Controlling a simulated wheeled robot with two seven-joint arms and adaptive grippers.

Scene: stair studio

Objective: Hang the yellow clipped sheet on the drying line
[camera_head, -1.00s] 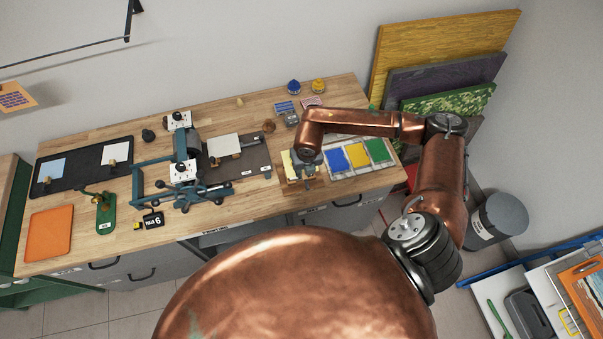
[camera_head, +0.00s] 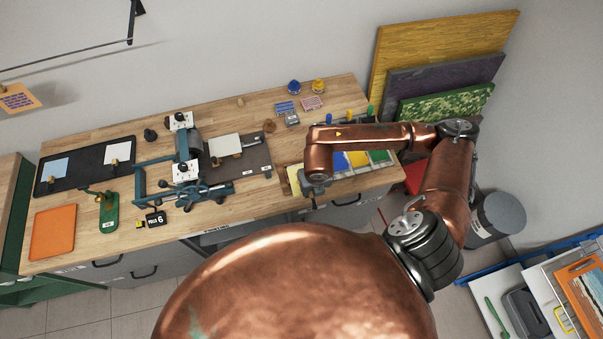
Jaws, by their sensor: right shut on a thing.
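The yellow clipped sheet (camera_head: 294,180) shows as a pale yellow strip at the front right of the workbench, at the left edge of my right wrist. My right gripper (camera_head: 314,188) is shut on it. The copper wrist hides most of the fingers, the clip and the rest of the sheet. The drying line (camera_head: 70,66) is a dark thin rail on the wall at the upper left. An orange printed sheet (camera_head: 17,98) hangs below it at the left edge. My left gripper is not in view.
A small press (camera_head: 187,160), a dark tray (camera_head: 85,168) with clipped sheets, an orange board (camera_head: 52,232) and a green tool (camera_head: 109,212) stand on the bench (camera_head: 85,241). Ink trays (camera_head: 360,158) are partly under my right arm. Large boards (camera_head: 440,50) lean at the right wall.

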